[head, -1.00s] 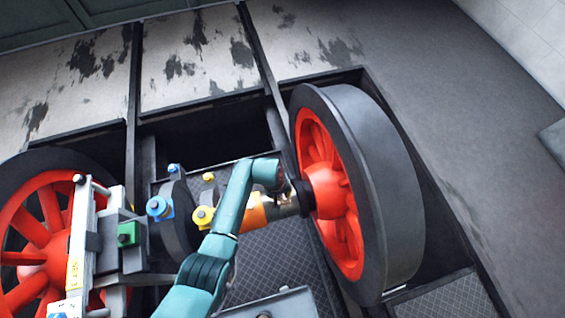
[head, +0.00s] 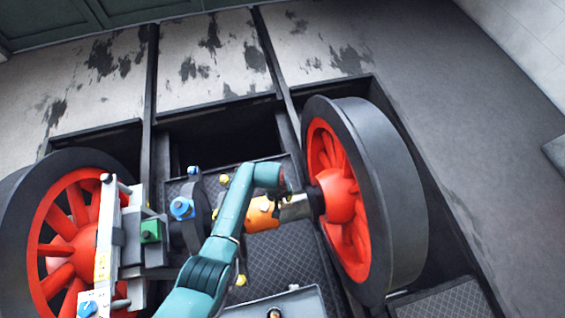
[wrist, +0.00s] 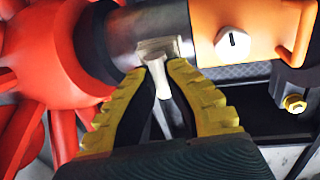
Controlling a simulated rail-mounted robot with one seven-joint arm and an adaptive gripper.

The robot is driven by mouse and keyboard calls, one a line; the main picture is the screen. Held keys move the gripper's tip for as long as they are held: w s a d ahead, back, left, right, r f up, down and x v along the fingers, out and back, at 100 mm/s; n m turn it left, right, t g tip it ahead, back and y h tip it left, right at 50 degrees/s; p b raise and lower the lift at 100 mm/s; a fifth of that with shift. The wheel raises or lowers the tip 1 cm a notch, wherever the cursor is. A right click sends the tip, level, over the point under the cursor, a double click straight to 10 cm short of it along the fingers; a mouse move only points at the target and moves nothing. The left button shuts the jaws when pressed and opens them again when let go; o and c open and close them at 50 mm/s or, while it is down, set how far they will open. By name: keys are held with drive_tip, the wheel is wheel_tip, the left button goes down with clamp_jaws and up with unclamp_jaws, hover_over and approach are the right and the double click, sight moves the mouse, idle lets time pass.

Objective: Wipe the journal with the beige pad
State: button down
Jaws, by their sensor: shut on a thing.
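The journal is a bare grey metal cylinder on the axle (head: 296,211), between the red hub of the right wheel and an orange block. It crosses the top of the wrist view (wrist: 135,32). The beige pad (wrist: 158,50) is a small pale block with a stem. My gripper (wrist: 160,68), with yellow ribbed fingers, is shut on the stem. The pad's head lies against the journal's near side or just in front of it; exact contact is unclear. In the head view my arm hides most of the gripper, and the pad cannot be made out.
The red-spoked right wheel (head: 378,200) stands close beside the journal. The orange block (head: 262,215) borders its other side. A left wheel (head: 62,235), a green box (head: 151,231) and blue and yellow knobs stand leftward. Dark pit openings lie behind the axle.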

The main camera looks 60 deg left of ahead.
drive_tip(key=shift+w+r+p, duration=0.1)
drive_tip(key=shift+r+p, duration=0.95)
drive_tip(key=shift+r, duration=0.4)
